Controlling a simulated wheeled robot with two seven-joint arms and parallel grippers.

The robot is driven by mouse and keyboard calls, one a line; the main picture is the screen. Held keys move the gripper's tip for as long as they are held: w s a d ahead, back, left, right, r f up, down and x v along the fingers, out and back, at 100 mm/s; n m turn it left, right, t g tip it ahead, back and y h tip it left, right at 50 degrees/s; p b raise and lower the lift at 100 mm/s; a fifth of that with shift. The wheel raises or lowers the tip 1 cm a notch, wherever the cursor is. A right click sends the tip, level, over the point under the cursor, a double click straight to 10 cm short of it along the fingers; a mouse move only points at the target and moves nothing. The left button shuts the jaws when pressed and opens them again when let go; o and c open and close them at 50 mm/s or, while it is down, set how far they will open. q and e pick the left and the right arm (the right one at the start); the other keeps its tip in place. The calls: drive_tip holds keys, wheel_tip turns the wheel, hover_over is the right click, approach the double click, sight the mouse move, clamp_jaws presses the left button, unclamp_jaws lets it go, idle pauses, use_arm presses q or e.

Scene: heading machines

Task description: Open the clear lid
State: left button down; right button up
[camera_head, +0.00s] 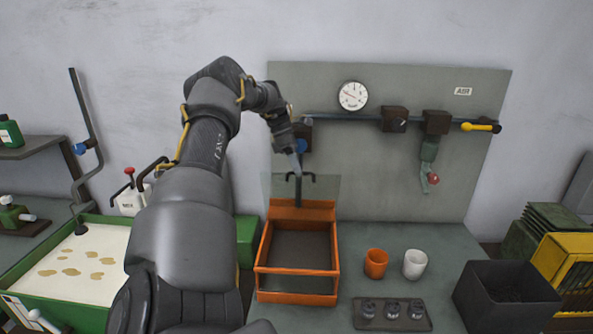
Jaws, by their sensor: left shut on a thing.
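The clear lid (325,188) is a see-through panel with a dark handle. It stands raised, near upright, at the back edge of the orange open-topped box (262,262). The box's dark floor shows from above. My left arm reaches over from the left, and its gripper (299,172) points down at the lid's handle and is shut on it. The fingers are small and partly merge with the dark handle. My right gripper is out of view.
A grey panel with a gauge (353,95), pipe and valves stands behind. An orange cup (376,263), a white cup (415,264) and a small tray of metal parts (390,325) are right of the box. A green sand tray (112,222) is left.

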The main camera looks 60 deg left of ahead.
use_arm(q)
drive_tip(key=shift+s+a+f, duration=0.1)
drive_tip(key=shift+a+f, duration=0.05)
drive_tip(key=shift+f, duration=0.3)
drive_tip(key=c, duration=1.9)
unclamp_jaws()
drive_tip(key=shift+o, duration=1.3)
drive_tip(key=shift+a+f, duration=0.1)
drive_tip(key=shift+o, duration=0.7)
drive_tip(key=shift+w+a+f, duration=0.15)
drive_tip(key=shift+w+a, duration=0.2)
drive_tip(key=shift+w, duration=0.05)
drive_tip(key=b+v, duration=0.1)
drive_tip(key=v, duration=1)
drive_tip(key=shift+s+d+r+b, duration=0.15)
drive_tip(key=shift+d+r+b, duration=0.05)
drive_tip(key=shift+d+b, duration=0.15)
